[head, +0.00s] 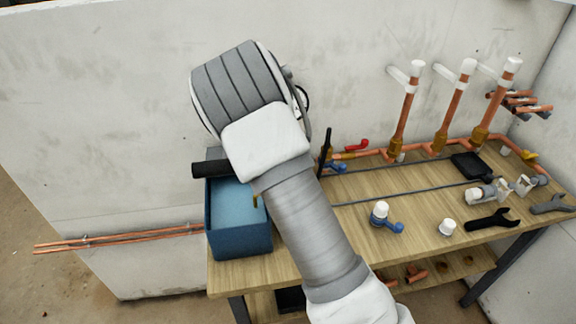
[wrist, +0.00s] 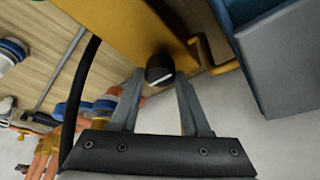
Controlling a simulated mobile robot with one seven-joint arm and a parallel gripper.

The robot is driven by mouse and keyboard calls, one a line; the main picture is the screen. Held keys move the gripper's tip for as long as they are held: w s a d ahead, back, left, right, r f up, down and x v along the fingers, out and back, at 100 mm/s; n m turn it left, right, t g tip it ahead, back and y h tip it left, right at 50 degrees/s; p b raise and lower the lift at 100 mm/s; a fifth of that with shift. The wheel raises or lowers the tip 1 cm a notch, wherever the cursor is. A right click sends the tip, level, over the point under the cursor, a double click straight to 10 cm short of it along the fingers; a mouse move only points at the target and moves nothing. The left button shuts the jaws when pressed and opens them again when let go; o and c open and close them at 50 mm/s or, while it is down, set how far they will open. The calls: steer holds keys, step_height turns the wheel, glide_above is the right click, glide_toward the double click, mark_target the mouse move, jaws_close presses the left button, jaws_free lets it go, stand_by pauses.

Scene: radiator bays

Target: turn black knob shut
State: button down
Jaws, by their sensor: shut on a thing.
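The black knob (wrist: 160,68) shows in the wrist view, on the end of a yellow-orange body (wrist: 115,25). It is round and dark, with a white mark on its face. My gripper (wrist: 160,74) has one finger on each side of the knob and is shut on it. The fingertips are at the knob's sides. In the head view my own arm hides the knob and the gripper's fingers.
A blue box (head: 238,238) stands at the left end of the wooden bench (head: 350,215); it also shows in the wrist view (wrist: 290,60). Copper pipes (head: 403,115) with white tops rise along the wall. A blue-handled valve (head: 383,216) and wrenches (head: 492,219) lie on the bench.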

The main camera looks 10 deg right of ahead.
steer(key=shift+c, duration=1.9)
jaws_free()
steer(key=p+v, duration=0.1)
steer(key=v, duration=1.6)
steer(key=shift+r, duration=0.2)
steer(key=shift+s+d, duration=0.1)
steer(key=s+d+r+n+y, duration=0.1)
steer(key=s+r+n, duration=0.1)
steer(key=s, duration=0.8)
steer(key=s+d+r+n+t+y, duration=0.1)
steer(key=s+d+r+n, duration=0.1)
steer(key=s, duration=0.8)
steer(key=s+d+r+n+t+y, duration=0.1)
steer(key=s+r+n, duration=0.3)
steer(key=s, duration=0.7)
steer(key=shift+d+r+n, duration=0.2)
steer(key=shift+d+n, duration=0.4)
